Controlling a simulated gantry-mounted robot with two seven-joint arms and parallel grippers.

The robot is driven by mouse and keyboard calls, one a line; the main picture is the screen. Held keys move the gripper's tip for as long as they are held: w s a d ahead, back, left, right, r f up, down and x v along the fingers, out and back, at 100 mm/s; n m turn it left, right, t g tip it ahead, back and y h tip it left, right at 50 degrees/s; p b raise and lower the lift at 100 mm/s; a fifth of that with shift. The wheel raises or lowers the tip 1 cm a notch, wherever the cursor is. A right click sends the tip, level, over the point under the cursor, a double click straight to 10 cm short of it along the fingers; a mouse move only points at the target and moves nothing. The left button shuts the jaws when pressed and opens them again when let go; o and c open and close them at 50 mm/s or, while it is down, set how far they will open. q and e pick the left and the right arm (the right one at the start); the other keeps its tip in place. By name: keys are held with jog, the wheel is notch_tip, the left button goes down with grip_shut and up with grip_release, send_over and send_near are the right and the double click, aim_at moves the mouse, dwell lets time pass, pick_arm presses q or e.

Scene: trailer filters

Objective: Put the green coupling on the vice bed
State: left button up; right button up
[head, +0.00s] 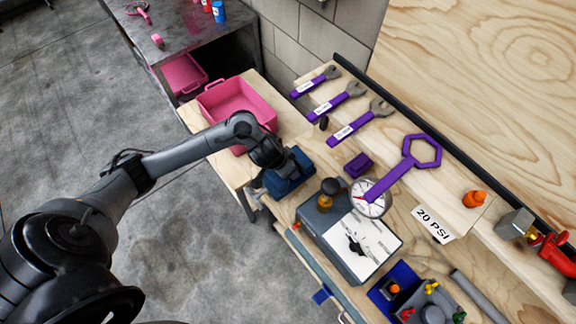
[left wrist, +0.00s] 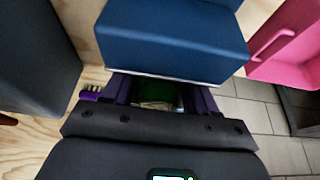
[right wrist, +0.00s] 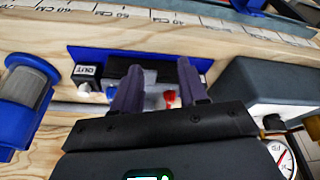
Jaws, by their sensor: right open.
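The green coupling (left wrist: 160,92) shows in the left wrist view between the two purple fingers of my left gripper (left wrist: 158,100), mostly hidden by the gripper and the blue vice. The fingers appear closed on its sides. The blue vice (left wrist: 170,45) is just beyond the fingertips; I cannot tell whether the coupling touches its bed. My right gripper (right wrist: 158,72) is open and empty in the right wrist view, in front of a blue-backed panel.
A pink bin (head: 235,103) stands on the bench behind the vice. A grey box with a white top (head: 362,238), a purple block (head: 358,165) and a gauge (head: 372,200) lie to the right. Purple wrenches (head: 340,102) lie along the back.

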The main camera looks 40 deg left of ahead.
pick_arm(q)
jog(key=shift+o, duration=1)
jog(key=shift+r, duration=0.15)
jog(key=shift+r, duration=0.35)
jog(key=p+v, duration=0.6)
jog(key=v, duration=0.5)
jog(key=shift+s+r, duration=0.15)
jog(key=shift+s, duration=0.05)
